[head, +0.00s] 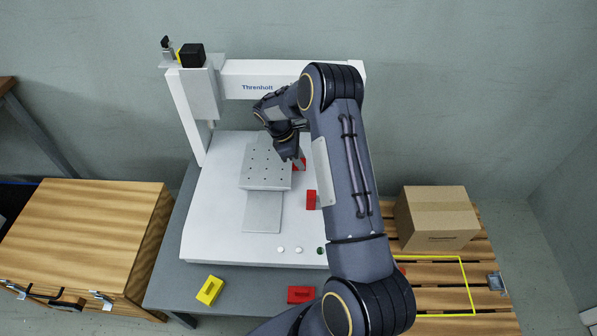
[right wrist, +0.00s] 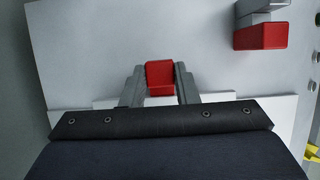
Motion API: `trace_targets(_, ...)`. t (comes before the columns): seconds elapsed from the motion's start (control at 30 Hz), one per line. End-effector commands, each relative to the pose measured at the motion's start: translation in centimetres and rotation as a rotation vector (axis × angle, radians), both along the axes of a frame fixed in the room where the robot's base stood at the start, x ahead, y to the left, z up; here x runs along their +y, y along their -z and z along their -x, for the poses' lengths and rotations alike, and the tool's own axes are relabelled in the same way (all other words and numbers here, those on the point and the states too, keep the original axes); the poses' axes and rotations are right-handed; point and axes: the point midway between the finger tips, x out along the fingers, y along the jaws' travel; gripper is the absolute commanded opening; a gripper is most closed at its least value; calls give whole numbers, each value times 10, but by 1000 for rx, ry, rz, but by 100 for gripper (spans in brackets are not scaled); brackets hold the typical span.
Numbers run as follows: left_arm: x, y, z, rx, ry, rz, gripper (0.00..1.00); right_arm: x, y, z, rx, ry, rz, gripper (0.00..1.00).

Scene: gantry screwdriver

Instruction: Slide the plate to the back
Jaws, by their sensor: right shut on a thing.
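The plate (head: 262,170) is a light grey slab with rows of small holes on the white gantry machine's bed. A grey rail strip (head: 263,213) shows in front of it. A red grip (head: 301,164) is at the plate's right side, partly hidden by my arm. My right gripper (head: 294,158) reaches down there. In the right wrist view, its two fingers (right wrist: 160,84) are shut on the red grip (right wrist: 160,73). My left gripper is not in view.
A second red block (head: 311,199) sits on the bed nearer the front; it also shows in the right wrist view (right wrist: 262,36). The gantry column (head: 190,112) and crossbeam (head: 258,80) stand behind the plate. Yellow (head: 209,290) and red (head: 301,294) blocks lie in front of the machine.

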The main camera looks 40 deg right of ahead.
Motion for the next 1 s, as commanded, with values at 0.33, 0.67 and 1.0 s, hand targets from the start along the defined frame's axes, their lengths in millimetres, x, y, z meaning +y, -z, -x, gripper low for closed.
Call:
trace_targets(0.33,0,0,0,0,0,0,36,-6,-1,-8,-4,-2,0,0)
trace_targets(0.67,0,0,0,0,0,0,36,-6,0,-8,-3,-1,-1,49)
trace_targets(1.0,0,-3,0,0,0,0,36,-2,-14,-12,-5,-1,0,49)
